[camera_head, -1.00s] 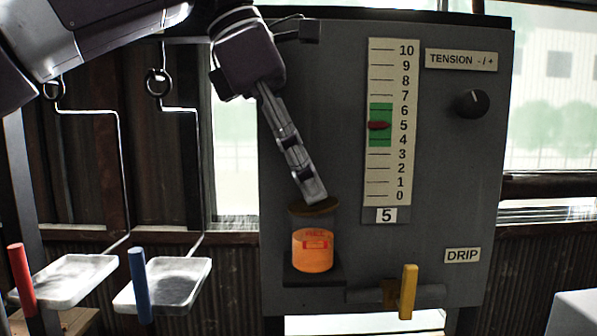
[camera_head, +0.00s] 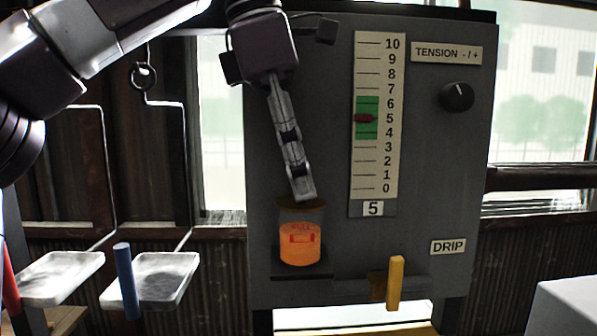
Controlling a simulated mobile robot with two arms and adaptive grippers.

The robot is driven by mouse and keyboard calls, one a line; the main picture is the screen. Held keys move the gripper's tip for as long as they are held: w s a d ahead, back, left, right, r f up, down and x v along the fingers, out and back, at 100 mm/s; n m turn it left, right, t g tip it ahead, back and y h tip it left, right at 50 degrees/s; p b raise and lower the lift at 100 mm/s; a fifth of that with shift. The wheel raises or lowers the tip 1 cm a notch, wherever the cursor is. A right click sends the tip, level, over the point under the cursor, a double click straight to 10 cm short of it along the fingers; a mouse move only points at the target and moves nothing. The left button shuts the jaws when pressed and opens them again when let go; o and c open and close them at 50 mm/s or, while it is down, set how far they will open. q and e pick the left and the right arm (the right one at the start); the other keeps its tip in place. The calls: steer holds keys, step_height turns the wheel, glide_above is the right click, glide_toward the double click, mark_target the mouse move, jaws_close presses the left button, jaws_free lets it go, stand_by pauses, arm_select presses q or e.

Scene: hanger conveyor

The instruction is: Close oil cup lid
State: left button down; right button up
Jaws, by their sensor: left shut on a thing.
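The oil cup (camera_head: 300,243) is a clear cup with orange oil and a red label, on a small dark ledge at the lower left of the grey panel. Its brown lid (camera_head: 287,204) shows as a thin, dark disc at the cup's top, partly hidden by my fingers. My left gripper (camera_head: 305,197) comes down from above, with its narrow fingers shut and their tips at the lid. I cannot tell whether the lid sits fully flush on the rim. My right gripper is not in view.
The grey panel (camera_head: 430,180) carries a tension scale (camera_head: 378,150), a black knob (camera_head: 457,96) and a yellow drip lever (camera_head: 395,283). White hanging trays (camera_head: 160,275) are at left, with a blue handle (camera_head: 126,280) and a red handle (camera_head: 9,280). A white block (camera_head: 565,305) is at lower right.

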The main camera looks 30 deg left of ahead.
arm_select(q)
steer(key=c, duration=1.8)
jaws_free()
steer(key=shift+f, duration=0.1)
steer(key=shift+o, duration=0.2)
steer(key=shift+a+r, duration=0.1)
steer(key=shift+r, duration=0.45)
steer(key=s+a, duration=0.6)
steer(key=a, duration=0.4)
steer(key=shift+s+a, duration=0.2)
steer(key=shift+a, duration=0.05)
steer(key=shift+d, duration=0.15)
